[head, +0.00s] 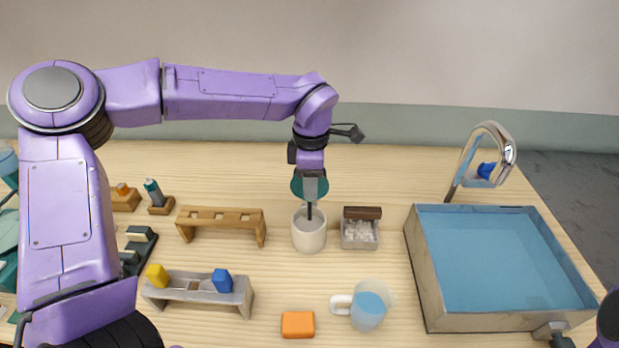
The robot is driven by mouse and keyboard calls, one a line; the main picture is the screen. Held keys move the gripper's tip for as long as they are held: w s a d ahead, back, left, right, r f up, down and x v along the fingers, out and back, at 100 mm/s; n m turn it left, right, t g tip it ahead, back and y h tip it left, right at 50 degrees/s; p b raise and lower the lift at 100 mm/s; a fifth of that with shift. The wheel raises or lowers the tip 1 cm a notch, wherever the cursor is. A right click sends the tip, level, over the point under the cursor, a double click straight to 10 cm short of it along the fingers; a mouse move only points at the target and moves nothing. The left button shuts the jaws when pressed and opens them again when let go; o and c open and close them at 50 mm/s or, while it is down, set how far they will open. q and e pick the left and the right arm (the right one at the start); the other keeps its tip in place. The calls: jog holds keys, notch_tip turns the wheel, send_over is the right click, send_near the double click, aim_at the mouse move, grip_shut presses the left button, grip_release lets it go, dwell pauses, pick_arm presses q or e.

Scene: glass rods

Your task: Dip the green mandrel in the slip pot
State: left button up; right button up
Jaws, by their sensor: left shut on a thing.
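My left gripper (311,186) is shut on the green mandrel (297,187), whose teal-green grip shows on both sides of the jaws. A thin dark rod points straight down below the jaws. The slip pot (309,240), a cream round cup, stands directly beneath. The rod's lower end shows within the pot's mouth; how deep it reaches is hard to tell. Part of my right arm (609,318) shows at the right edge, with grey and dark parts at the lower right. Its jaw state cannot be made out.
A wooden rack (221,215) with holes stands left of the pot. A small box of white bits (360,235) is close on its right. In front are a grey rack (196,293), an orange block (298,324) and a glass mug (368,309). A blue basin (425,275) with a tap is at right.

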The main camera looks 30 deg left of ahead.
aim_at(309, 206)
pick_arm(q)
jog(key=f+b, duration=0.1)
jog(key=f, duration=0.3)
jog(key=f+b, duration=0.1)
jog(key=f, duration=0.1)
jog(key=shift+s+f+b, duration=0.35)
jog(key=shift+s+r, duration=0.1)
notch_tip(309, 206, up, 11)
jog(key=p, duration=1.1)
jog(key=shift+r+p, duration=0.1)
jog(key=shift+p, duration=0.25)
